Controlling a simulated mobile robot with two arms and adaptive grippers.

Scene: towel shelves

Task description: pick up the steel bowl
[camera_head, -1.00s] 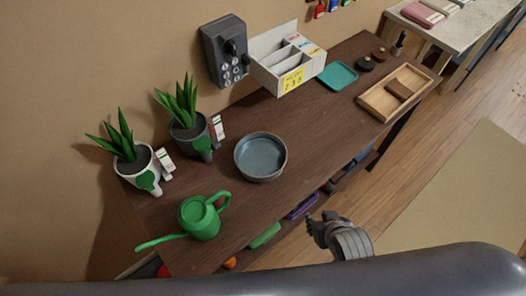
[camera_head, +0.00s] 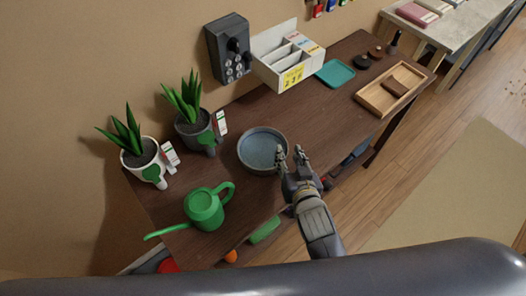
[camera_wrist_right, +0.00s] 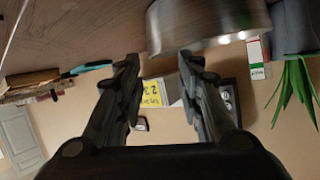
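The steel bowl (camera_head: 262,152) is round and grey and stands upright on the dark wooden table (camera_head: 318,118). My right gripper (camera_head: 290,154) is at the bowl's right edge in the head view, with its two fingers apart. In the right wrist view the open fingers (camera_wrist_right: 158,65) reach forward, and the bowl's shiny side (camera_wrist_right: 208,22) shows at the top, above and beside the right finger. Nothing is between the fingers. I cannot tell whether a finger touches the bowl. My left gripper does not show.
A green watering can (camera_head: 204,208) stands left of the bowl. Two potted plants (camera_head: 193,125) are along the wall. A white organizer (camera_head: 288,62), a teal tray (camera_head: 335,73) and a wooden tray (camera_head: 375,100) are farther right. Coloured items lie on a shelf below.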

